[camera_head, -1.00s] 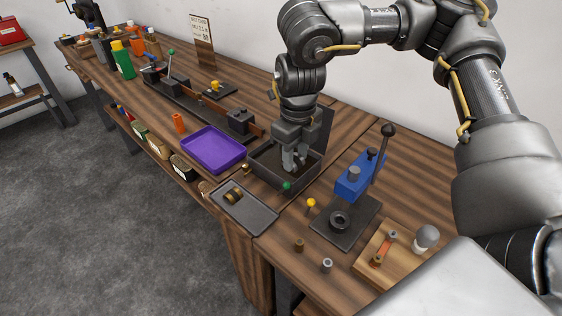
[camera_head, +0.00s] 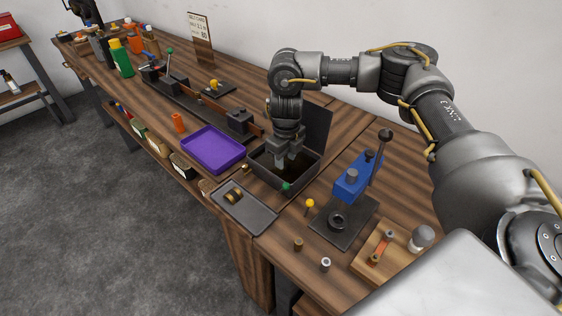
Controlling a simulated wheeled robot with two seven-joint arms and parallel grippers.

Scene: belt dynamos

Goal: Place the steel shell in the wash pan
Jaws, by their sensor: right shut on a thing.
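The wash pan (camera_head: 262,176) appears to be the dark open box with a raised plate behind it, at the middle of the bench. My right gripper (camera_head: 286,163) points down with its fingertips over the pan's inside. It is shut on a small grey thing, which I take to be the steel shell. The fingers mostly hide the shell, so I cannot tell whether it touches the pan's floor. My left gripper is not in view.
A purple tray (camera_head: 213,148) lies left of the pan. A grey tray (camera_head: 244,207) with a brass-coloured part is in front. A blue lever press (camera_head: 352,181) stands to the right, near a wooden block (camera_head: 384,250). A small steel sleeve (camera_head: 326,264) stands near the front edge.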

